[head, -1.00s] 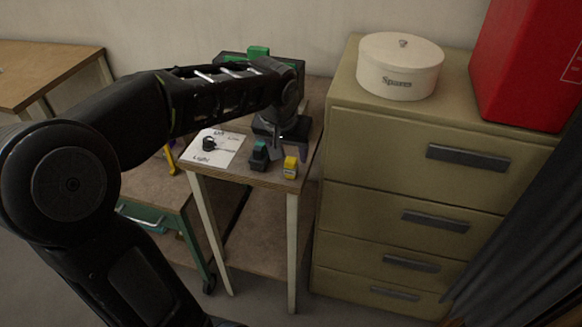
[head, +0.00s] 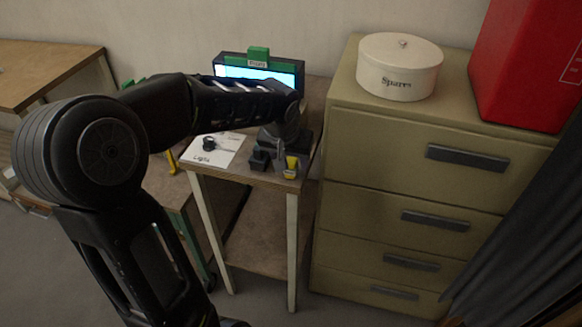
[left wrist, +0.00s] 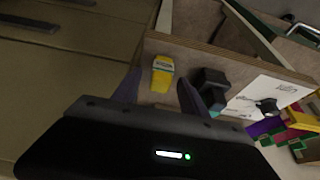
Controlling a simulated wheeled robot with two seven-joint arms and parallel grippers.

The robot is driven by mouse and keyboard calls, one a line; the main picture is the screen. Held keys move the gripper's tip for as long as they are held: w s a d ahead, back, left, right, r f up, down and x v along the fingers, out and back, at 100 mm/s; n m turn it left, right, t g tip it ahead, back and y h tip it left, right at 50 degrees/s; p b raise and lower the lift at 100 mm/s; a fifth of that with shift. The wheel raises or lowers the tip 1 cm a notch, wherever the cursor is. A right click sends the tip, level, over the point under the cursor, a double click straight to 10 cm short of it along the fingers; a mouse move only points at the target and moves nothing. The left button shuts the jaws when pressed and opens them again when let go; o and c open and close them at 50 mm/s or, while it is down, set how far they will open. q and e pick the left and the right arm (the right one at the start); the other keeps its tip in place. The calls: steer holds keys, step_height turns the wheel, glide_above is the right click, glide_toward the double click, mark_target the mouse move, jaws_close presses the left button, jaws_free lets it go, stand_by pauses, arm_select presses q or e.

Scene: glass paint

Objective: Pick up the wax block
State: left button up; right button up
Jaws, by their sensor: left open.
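The yellow block also shows in the left wrist view (left wrist: 162,76), between the two finger tips in the picture. My left gripper (head: 280,155) is open above the table corner, close to the block. Its dark fingers (left wrist: 159,85) show in the left wrist view with a gap between them. Whether they touch the block, I cannot tell. My right gripper is not in view.
A dark block (head: 258,160) stands just left of the yellow one. A white sheet (head: 228,146) with a small black item lies further left. A lit screen (head: 268,75) stands behind. A drawer cabinet (head: 390,150) with a round white tin (head: 400,70) is close on the right.

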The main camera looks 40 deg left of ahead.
mark_target(291, 160)
arm_select(q)
jaws_close()
stand_by(0.4)
steer(key=shift+r, duration=0.15)
step_height(291, 160, up, 10)
steer(key=shift+f, duration=0.1)
stand_by(0.5)
stand_by(0.5)
